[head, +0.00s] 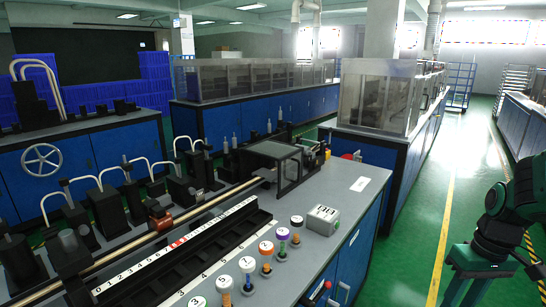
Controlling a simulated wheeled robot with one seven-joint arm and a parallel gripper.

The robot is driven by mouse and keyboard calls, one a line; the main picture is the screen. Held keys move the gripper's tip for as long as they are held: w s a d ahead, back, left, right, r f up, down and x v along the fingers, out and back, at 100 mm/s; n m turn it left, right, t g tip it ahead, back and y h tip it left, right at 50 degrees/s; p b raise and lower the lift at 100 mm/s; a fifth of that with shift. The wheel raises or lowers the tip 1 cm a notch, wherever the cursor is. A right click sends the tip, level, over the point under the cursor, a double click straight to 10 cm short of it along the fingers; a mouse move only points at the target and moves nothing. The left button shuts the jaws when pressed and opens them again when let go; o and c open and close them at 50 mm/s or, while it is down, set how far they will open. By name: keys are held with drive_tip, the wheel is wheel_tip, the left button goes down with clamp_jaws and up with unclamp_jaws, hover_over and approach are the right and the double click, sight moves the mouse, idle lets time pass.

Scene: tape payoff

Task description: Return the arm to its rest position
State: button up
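My arm hangs at the right edge of the head view, dark green and black. My gripper (470,290) points down at the lower right, over the green floor aisle and apart from the grey bench. The bottom of the frame cuts off its fingertips, so I cannot tell how far apart they are. I see no object held in the part that shows.
The grey-topped blue bench (362,184) fills the left and centre. On it stand several numbered knobs with coloured rings (266,248), a grey box (323,219) and a long black rail. A green floor aisle (425,215) with yellow lines runs along the right.

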drive_tip(key=s+a+r+m+h, duration=0.1)
drive_tip(key=s+r+m, duration=0.5)
drive_tip(key=s, duration=0.5)
drive_tip(key=shift+s+r, duration=0.2)
drive_tip(key=shift+s, duration=0.2)
